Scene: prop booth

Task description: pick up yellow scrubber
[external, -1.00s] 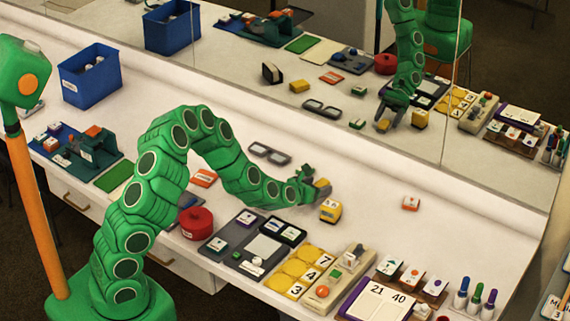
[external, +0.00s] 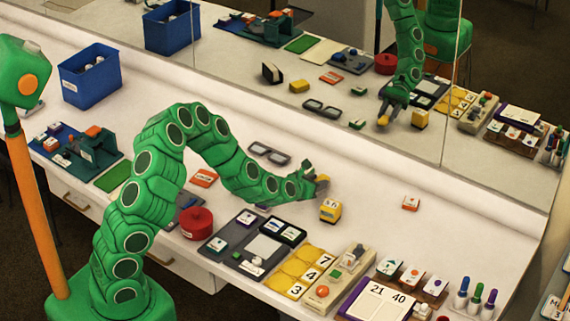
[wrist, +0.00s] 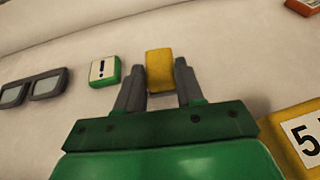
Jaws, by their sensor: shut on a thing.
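The yellow scrubber (wrist: 160,72) is a small yellow block between the two grey fingers of my gripper (wrist: 158,82) in the wrist view. My gripper is shut on it, near its fingertips. In the external view my gripper (external: 319,182) is low over the white counter, and only a bit of the scrubber (external: 324,188) shows at its tip. Whether the scrubber touches the counter is hard to tell. A larger yellow block with a number label (external: 330,211) stands just in front of the gripper; its labelled side also shows at the right of the wrist view (wrist: 300,140).
A green-edged tile with an exclamation mark (wrist: 103,71) and dark glasses (wrist: 35,88) lie left of the fingers. A small orange-red block (external: 411,203) sits to the right. A mirror (external: 330,60) runs along the back. Trays and a red tin (external: 196,224) crowd the front edge.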

